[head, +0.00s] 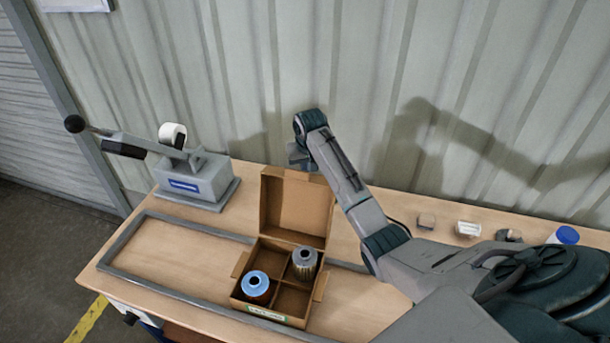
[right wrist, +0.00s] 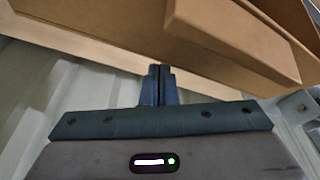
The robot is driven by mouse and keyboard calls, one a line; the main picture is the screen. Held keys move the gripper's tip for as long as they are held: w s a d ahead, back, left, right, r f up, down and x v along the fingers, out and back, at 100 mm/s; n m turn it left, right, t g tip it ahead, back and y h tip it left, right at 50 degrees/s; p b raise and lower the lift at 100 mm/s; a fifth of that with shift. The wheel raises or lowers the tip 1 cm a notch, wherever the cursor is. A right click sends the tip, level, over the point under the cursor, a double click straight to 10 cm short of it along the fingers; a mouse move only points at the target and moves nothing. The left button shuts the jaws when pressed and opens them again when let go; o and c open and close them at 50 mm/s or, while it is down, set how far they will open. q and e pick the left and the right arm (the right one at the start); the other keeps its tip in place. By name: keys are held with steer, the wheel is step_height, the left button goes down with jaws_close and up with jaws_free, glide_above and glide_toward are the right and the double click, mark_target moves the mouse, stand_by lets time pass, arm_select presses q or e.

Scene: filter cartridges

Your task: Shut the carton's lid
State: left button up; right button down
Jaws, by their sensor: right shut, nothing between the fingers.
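The carton (head: 273,309) stands on the table with its lid (head: 296,206) upright and open at the back. Inside are dividers, a blue-topped cartridge (head: 255,284) at the front left and a grey cartridge (head: 304,261) at the back right. The other two compartments look empty. My right gripper (head: 300,160) is behind the top of the lid, partly hidden by its own arm. In the right wrist view the shut fingers (right wrist: 158,84) are close to the brown cardboard of the lid (right wrist: 130,40); I cannot tell whether they touch. My left gripper is out of view.
A grey lever press (head: 195,180) stands at the back left, with a white roll beside its lever. A grey rail frame (head: 120,250) lies on the table around the carton. Small blocks (head: 426,221) and a blue-lidded jar (head: 565,236) are at the right. A corrugated wall rises behind.

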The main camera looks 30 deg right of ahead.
mark_target(296, 179)
steer(key=shift+s+a+r+p, duration=0.2)
steer(key=shift+s+a+p, duration=0.25)
steer(key=shift+s+a, duration=0.75)
steer(key=shift+w, duration=0.1)
steer(key=shift+a, duration=0.1)
steer(key=shift+s+a+r, duration=0.85)
steer(key=shift+a, duration=0.15)
steer(key=shift+s+a+r, duration=0.3)
steer(key=shift+s+a, duration=0.15)
steer(key=shift+a, duration=0.05)
steer(key=shift+s+a+r, duration=0.3)
steer(key=shift+s+a, duration=0.15)
steer(key=shift+a, duration=0.05)
